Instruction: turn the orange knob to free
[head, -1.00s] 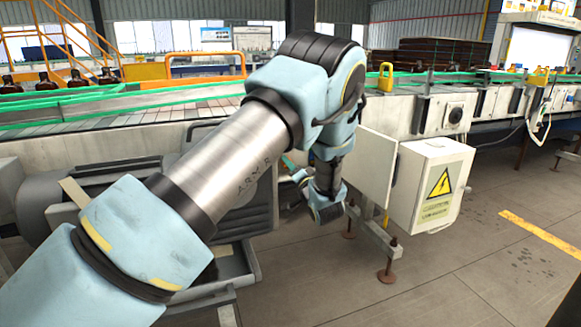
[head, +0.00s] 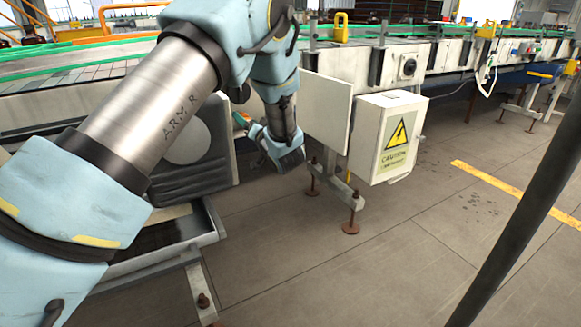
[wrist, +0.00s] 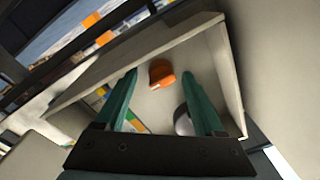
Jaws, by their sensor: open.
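The orange knob (wrist: 161,73) shows in the wrist view inside an open, pale, shallow box (wrist: 228,75). It lies ahead of my gripper (wrist: 159,76), between the two green fingertips in the picture. The fingers are spread wide and nothing is held. Contact with the knob cannot be seen, and the gap to it is hard to judge. In the head view, my wrist is beside a white cabinet (head: 372,135) with a yellow caution sign. The knob and fingertips cannot be made out there.
A pale upright panel (head: 325,108) stands between my wrist and the cabinet. A rounded grey thing (wrist: 183,121) is partly hidden by the right finger. A conveyor line (head: 440,60) runs behind. A dark pole (head: 510,235) crosses at right. Floor in front is open.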

